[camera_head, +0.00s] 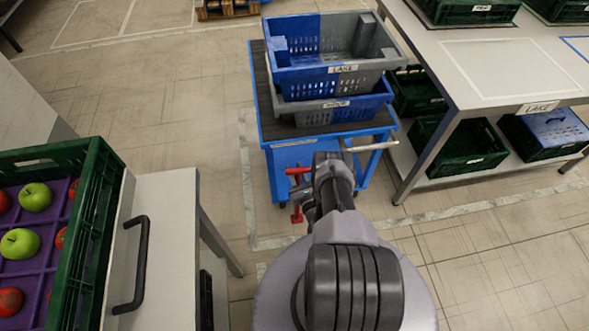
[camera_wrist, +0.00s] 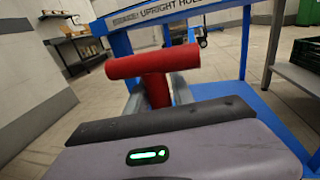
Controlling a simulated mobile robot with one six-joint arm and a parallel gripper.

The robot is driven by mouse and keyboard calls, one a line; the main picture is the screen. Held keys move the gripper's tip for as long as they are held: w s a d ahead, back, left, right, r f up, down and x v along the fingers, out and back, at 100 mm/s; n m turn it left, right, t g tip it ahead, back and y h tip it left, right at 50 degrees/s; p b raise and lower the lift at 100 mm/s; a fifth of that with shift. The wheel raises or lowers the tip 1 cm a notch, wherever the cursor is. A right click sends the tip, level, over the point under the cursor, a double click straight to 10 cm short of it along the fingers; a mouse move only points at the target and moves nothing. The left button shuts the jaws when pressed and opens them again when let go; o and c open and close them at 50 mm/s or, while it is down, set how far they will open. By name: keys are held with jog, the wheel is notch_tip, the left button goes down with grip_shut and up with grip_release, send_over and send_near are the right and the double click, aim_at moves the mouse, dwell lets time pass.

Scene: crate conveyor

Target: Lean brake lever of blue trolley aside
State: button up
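The blue trolley (camera_head: 263,92) stands ahead, its blue frame also in the wrist view (camera_wrist: 122,45). Its red brake lever shows in the wrist view as a T-shaped handle (camera_wrist: 125,66) on a short stem that looks near upright. In the head view red parts (camera_head: 297,171) show at the trolley's near side, partly covered by my arm. My gripper (camera_wrist: 158,90) is at the lever, a grey finger on each side of the red stem. Whether the fingers press on it cannot be told. In the head view the fingertips are hidden.
Blue and grey crates (camera_head: 345,69) are stacked on the trolley. A grey-topped table (camera_head: 489,70) with green crates stands close on the right. A table with an apple crate (camera_head: 96,190) stands at the left. Floor between is clear.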

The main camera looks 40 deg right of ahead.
grip_shut()
jog(key=shift+w+r, duration=0.1)
dwell(1.0)
